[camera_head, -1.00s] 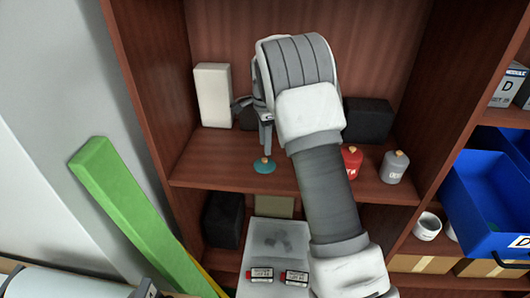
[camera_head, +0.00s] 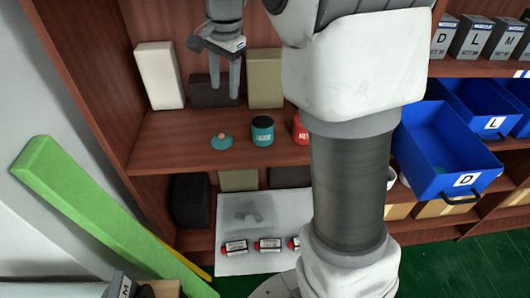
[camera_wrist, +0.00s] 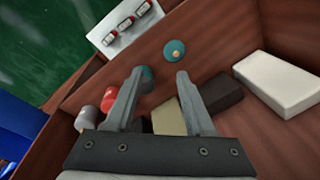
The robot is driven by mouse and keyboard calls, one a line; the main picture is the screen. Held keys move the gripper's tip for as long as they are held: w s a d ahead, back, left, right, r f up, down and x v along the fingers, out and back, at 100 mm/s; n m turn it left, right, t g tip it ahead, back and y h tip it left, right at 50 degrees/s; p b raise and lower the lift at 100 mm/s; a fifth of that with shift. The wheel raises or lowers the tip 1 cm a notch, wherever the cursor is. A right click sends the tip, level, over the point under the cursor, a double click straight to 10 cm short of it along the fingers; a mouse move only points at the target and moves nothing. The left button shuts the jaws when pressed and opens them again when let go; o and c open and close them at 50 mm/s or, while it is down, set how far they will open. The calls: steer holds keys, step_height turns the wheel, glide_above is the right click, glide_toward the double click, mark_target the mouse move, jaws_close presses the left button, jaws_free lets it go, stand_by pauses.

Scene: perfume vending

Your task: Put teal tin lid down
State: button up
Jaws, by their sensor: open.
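The teal tin lid (camera_head: 221,141), a small disc with a tan knob, lies flat on the brown shelf (camera_head: 180,128). The open teal tin (camera_head: 262,131) stands just right of it. My gripper (camera_head: 225,92) is above and behind the lid, pointing down, with its fingers apart and nothing between them. In the wrist view the lid (camera_wrist: 175,51) lies beyond the fingertips, clear of both. The teal tin (camera_wrist: 147,74) there is partly hidden by the left finger.
A red tin (camera_head: 300,130) stands right of the teal tin, partly hidden by my arm. A white box (camera_head: 160,75), a dark box (camera_head: 214,91) and a tan box (camera_head: 265,78) stand at the back. A white board (camera_head: 262,215) with small red-and-black items is below.

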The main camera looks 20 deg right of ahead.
steer(key=s+n+t, duration=0.3)
steer(key=s+n, duration=0.8)
steer(key=s, duration=1.4)
steer(key=shift+s+a+r+n+t+h, duration=0.2)
steer(key=shift+a+r+n+t+h, duration=0.1)
steer(key=shift+r+n+t, duration=0.15)
